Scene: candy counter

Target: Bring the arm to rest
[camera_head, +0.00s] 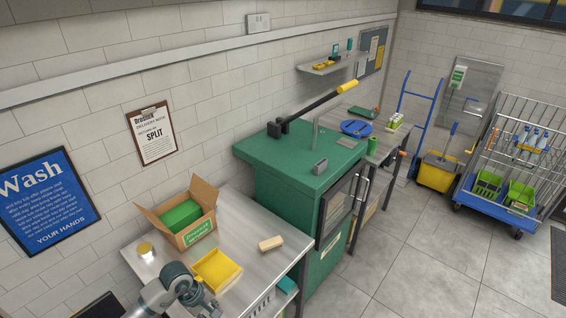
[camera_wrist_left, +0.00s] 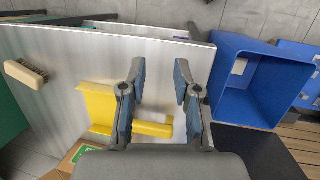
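My left arm enters the head view at the bottom left, and its gripper (camera_head: 200,298) is over the near end of the steel table (camera_head: 245,232). In the left wrist view my left gripper (camera_wrist_left: 160,78) has its two fingers apart with nothing between the tips. A yellow tray-like piece (camera_head: 216,270) lies on the table beside the gripper. In the wrist view that yellow piece (camera_wrist_left: 98,104) and a yellow bar show beyond and between the fingers. A black lever arm (camera_head: 312,108) with a yellow grip slants up from the green cabinet (camera_head: 300,165). My right gripper is not in view.
A blue bin (camera_wrist_left: 262,82) stands off the table edge.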

